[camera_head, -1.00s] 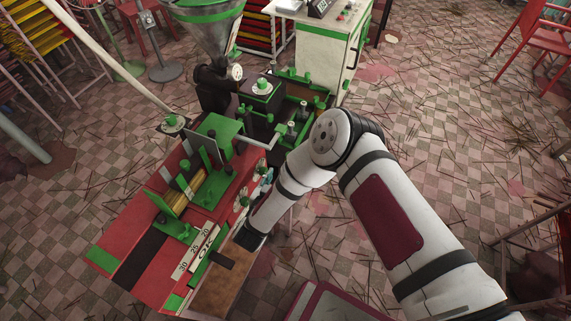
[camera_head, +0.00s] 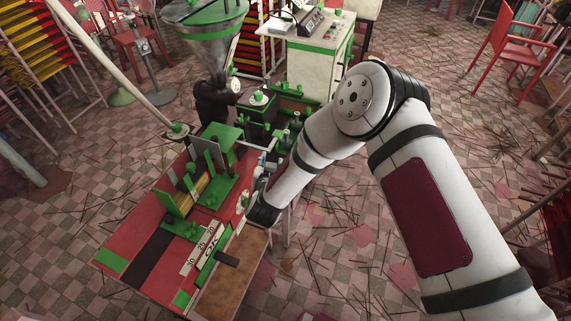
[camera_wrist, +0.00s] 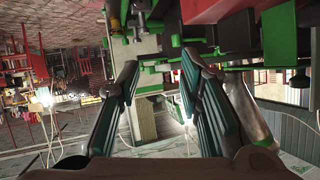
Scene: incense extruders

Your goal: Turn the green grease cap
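Several small green parts sit on the extruder. I cannot tell which one is the grease cap. In the wrist view my gripper (camera_wrist: 158,88) is open, its two ribbed fingers apart with nothing between them. In the head view my arm reaches down to the machine's right side; the fingers are hidden there.
The red extruder table (camera_head: 150,225) fills the left middle, with a brown board (camera_head: 235,275) at its front right. A metal hopper (camera_head: 207,45) and a white control cabinet (camera_head: 318,65) stand behind. Red chairs (camera_head: 510,45) are far right. Littered floor lies open between.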

